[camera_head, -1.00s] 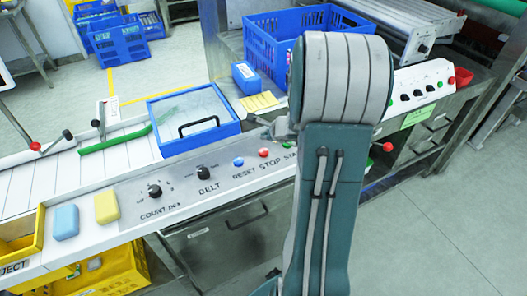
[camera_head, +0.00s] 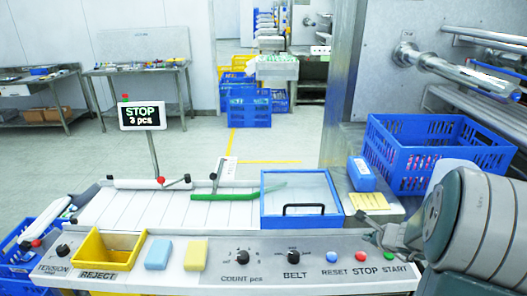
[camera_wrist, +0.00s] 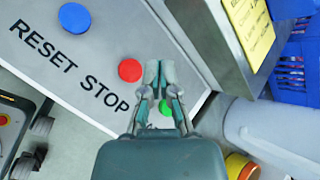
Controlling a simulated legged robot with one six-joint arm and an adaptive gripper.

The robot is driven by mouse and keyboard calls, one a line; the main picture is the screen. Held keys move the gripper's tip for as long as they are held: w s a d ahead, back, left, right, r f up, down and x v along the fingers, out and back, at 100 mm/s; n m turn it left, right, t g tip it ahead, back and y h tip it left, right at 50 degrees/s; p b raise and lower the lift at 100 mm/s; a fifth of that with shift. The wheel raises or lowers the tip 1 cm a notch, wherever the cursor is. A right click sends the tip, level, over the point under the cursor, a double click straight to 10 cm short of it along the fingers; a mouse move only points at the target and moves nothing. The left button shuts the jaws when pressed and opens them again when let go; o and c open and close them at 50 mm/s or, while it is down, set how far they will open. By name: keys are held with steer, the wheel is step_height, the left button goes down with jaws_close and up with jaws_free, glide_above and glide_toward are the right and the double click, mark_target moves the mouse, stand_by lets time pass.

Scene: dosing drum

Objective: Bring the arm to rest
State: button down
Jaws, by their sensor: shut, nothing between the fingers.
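My gripper (camera_wrist: 158,72) is shut and empty in the wrist view. Its fingertips are over the control panel, beside the red STOP button (camera_wrist: 130,70). The green START button (camera_wrist: 166,107) is partly hidden by the fingers. The blue RESET button (camera_wrist: 75,18) is at the upper left. In the head view my gripper (camera_head: 368,214) shows small at the right, in front of my arm (camera_head: 472,225), which is folded at the right edge. I cannot tell how high the fingertips are above the panel.
A display (camera_head: 142,115) reads STOP, 3 pcs. A yellow reject bin (camera_head: 106,246) and blue and yellow blocks are on the left. A blue lidded tray (camera_head: 301,197) sits mid-panel. A blue crate (camera_head: 432,150) stands close behind the arm. Open floor lies beyond the belt.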

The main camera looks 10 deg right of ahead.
steer(key=s+a+r+n+g+y, duration=0.1)
steer(key=a+r+n, duration=0.3)
steer(key=a, duration=0.3)
steer(key=s+a+r+n+y, duration=0.1)
steer(key=a+r+n+y, duration=0.15)
steer(key=a+n, duration=0.35)
steer(key=s+a+r+n+g, duration=0.1)
steer(key=s+a+r+n, duration=0.15)
steer(key=a+r, duration=0.35)
steer(key=s+a+r+n+h, duration=0.1)
steer(key=s+a+n, duration=0.3)
steer(key=s+n, duration=0.3)
steer(key=s+a+r+n+g+h, duration=0.1)
steer(key=s+a+r+n+h, duration=0.1)
steer(key=s+a+n, duration=0.2)
steer(key=shift+s+a+r+n+g, duration=0.15)
steer(key=shift+s+a+n+g, duration=0.15)
steer(key=shift+s+n, duration=1.6)
